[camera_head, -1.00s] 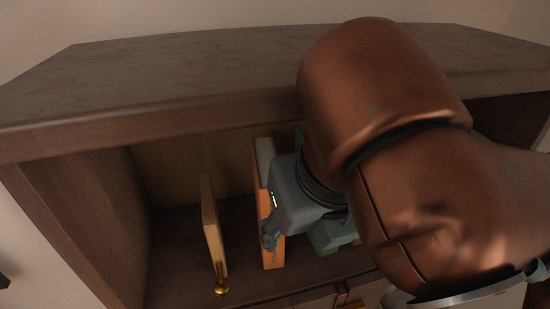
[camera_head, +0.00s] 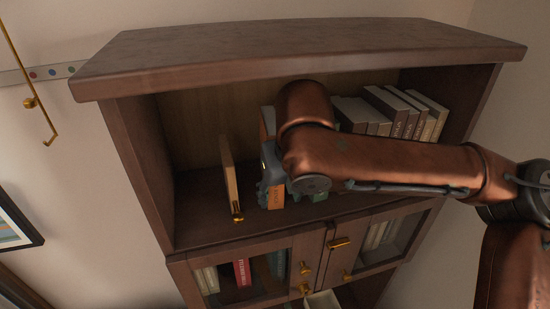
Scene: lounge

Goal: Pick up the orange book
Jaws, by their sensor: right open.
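The orange book (camera_head: 276,198) stands upright on the open shelf of the wooden cabinet, left of centre. Only its lower spine and a strip near its top show; my right gripper covers the middle. My right gripper (camera_head: 266,184) is open, right at the book's spine. Its fingers are small and partly hidden, so I cannot tell whether they touch the book. My copper-coloured right arm comes in from the right across the shelf. My left gripper is not in view.
A thin tan upright board with a gold knob (camera_head: 230,175) stands left of the book, with a gap between. Several grey-brown books (camera_head: 402,115) stand at the shelf's right. The cabinet top (camera_head: 300,45) overhangs the shelf. Glass doors (camera_head: 240,275) are below.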

